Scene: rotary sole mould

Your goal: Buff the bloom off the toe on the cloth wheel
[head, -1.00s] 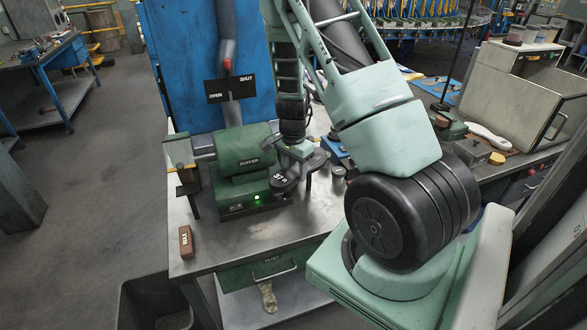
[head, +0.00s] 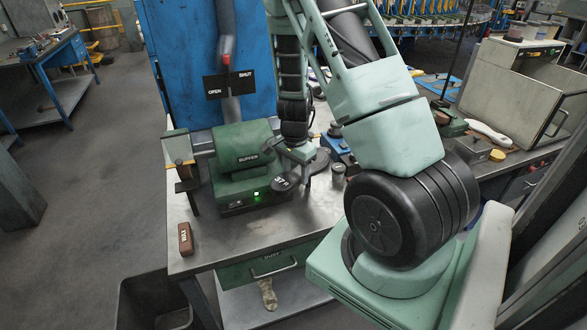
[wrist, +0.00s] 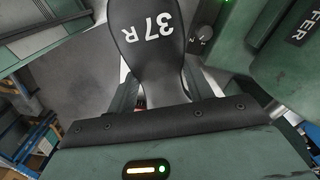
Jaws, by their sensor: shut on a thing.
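My gripper (head: 302,153) is shut on a dark sole (head: 284,184) marked 37 R, held above the bench beside the buffer. In the wrist view the sole (wrist: 150,50) runs up from between the fingers, its broad end cut off by the top edge. I cannot make out any bloom on it. The green buffer (head: 240,160) stands to the left of the gripper with a green lamp lit. A shaft runs left from it to an upright guard or wheel end (head: 180,150); the cloth face of the wheel is not clear.
A brown wax block (head: 185,238) lies at the bench's front left corner. An OPEN/SHUT sign (head: 230,86) is on the duct behind. The bench top (head: 225,232) is clear in front of the buffer. A dark bin (head: 155,302) stands below, left of the drawer (head: 262,268).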

